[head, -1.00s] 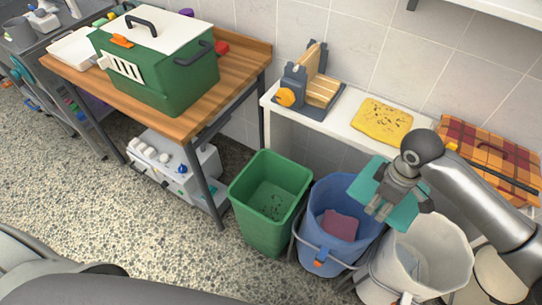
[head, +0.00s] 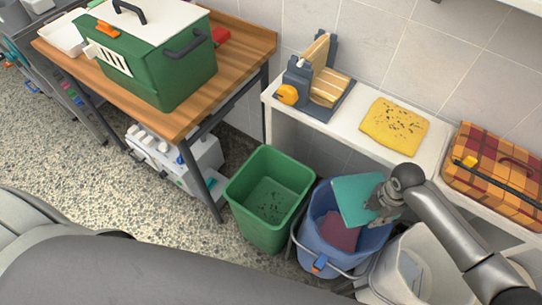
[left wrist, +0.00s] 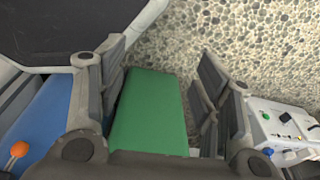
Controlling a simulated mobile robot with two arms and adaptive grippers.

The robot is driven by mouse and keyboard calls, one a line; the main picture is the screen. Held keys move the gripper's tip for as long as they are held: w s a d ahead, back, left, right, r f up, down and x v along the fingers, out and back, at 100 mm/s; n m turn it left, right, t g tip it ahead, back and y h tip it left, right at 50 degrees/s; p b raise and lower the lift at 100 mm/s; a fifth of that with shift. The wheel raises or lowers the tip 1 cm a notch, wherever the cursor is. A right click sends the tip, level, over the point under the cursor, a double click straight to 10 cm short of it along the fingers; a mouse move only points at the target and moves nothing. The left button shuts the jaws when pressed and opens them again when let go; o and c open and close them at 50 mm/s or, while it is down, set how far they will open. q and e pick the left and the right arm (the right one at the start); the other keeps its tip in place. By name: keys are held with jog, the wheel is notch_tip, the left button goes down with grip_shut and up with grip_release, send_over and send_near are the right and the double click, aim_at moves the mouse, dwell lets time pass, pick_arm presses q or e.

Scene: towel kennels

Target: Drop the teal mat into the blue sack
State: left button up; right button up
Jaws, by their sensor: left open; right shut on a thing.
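The teal mat (head: 354,196) is held by my right gripper (head: 380,206), which is shut on its right edge. The mat hangs tilted over the blue container (head: 318,249), above its opening. This container looks like a bucket with a handle and an orange clip, and a dark reddish cloth (head: 336,234) lies inside it. My left gripper (left wrist: 160,95) shows only in the left wrist view, open, with a green surface, apparently the green bin (left wrist: 150,115), beyond its fingers. Whether the mat touches the container's rim, I cannot tell.
The green bin (head: 262,220) stands left of the blue container, and a white bin (head: 392,285) stands to its right, partly under my right arm. A white shelf (head: 350,108) behind holds a yellow cloth (head: 394,126) and a plaid case (head: 495,172). A wooden table (head: 240,55) is at left.

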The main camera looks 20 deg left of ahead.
jog(key=shift+s+f+b, duration=0.25)
jog(key=shift+f+b, duration=0.4)
jog(key=shift+f, duration=0.05)
notch_tip(320, 180, down, 2)
jog(key=shift+b, duration=0.95)
notch_tip(320, 180, down, 2)
jog(key=shift+w+f+b, duration=0.1)
jog(key=shift+b, duration=1)
jog(key=o, duration=0.9)
pick_arm(q)
jog(key=s+f, duration=0.3)
jog(key=f, duration=0.3)
jog(key=shift+s+a, duration=0.3)
pick_arm(e)
jog(key=o, duration=0.4)
jog(key=shift+c, duration=0.2)
pick_arm(q)
jog(key=shift+w, duration=0.1)
